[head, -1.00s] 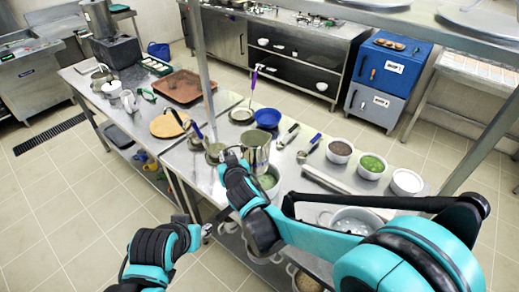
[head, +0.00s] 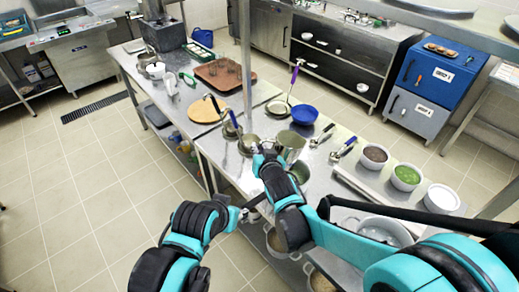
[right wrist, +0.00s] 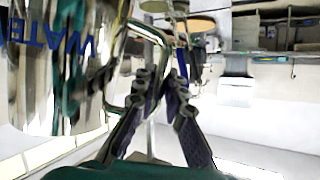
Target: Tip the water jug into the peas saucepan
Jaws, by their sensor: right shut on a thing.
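The water jug (head: 292,144) is a shiny metal vessel over the near edge of the middle counter. It looks tilted in the head view, with its mouth partly showing. My right gripper (head: 262,158) is shut on its handle; the right wrist view shows the fingers (right wrist: 170,92) closed at the handle and the blue lettering on the jug (right wrist: 60,75). A saucepan (head: 301,171) stands just below the jug, mostly hidden behind my right gripper and arm; its contents are not clear now. My left gripper (head: 246,213) is in front of the counter, its jaws too small to judge.
Bowls of brown, green (head: 406,177) and white food stand at the right. A metal post (head: 246,70) rises from the counter.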

